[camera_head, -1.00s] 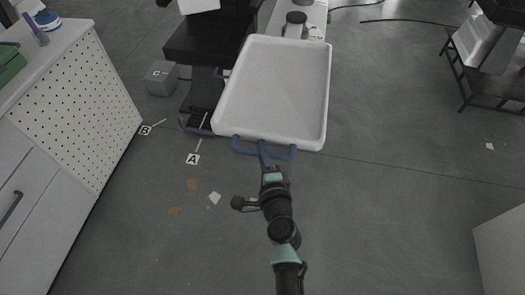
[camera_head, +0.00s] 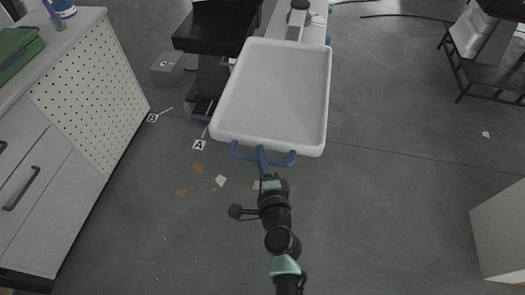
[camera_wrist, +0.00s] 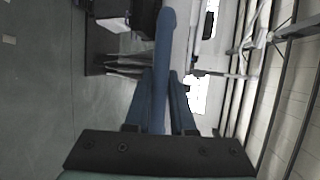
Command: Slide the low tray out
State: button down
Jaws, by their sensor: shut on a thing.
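The low tray is a shallow white tray (camera_head: 272,90) with raised rims, near the top middle of the head view. A blue bar handle (camera_head: 280,161) runs along its near edge. In the wrist view the blue handle bar (camera_wrist: 165,60) runs up between the two fingers of my gripper (camera_wrist: 158,95). The fingers hide part of the bar. The tray's white surface is hard to make out in the wrist view.
A black stand (camera_head: 215,35) is behind the tray on the left. A perforated-sided cabinet (camera_head: 95,90) stands at the left. A grey box C (camera_head: 167,68) and floor labels A (camera_head: 199,145) and B (camera_head: 152,118) lie nearby. A pale box (camera_head: 500,230) stands at the right. Floor in front is mostly clear.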

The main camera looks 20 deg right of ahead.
jog(key=shift+s+a+r, duration=0.1)
jog(key=shift+s+a, duration=0.1)
jog(key=shift+s, duration=0.15)
jog(key=shift+w+d, duration=0.1)
jog(key=shift+w, duration=0.05)
jog(key=c, duration=1)
grip_release()
jog(key=shift+c, duration=0.2)
jog(key=b+v, duration=0.1)
jog(key=v, duration=1.2)
jog(key=shift+w, duration=0.1)
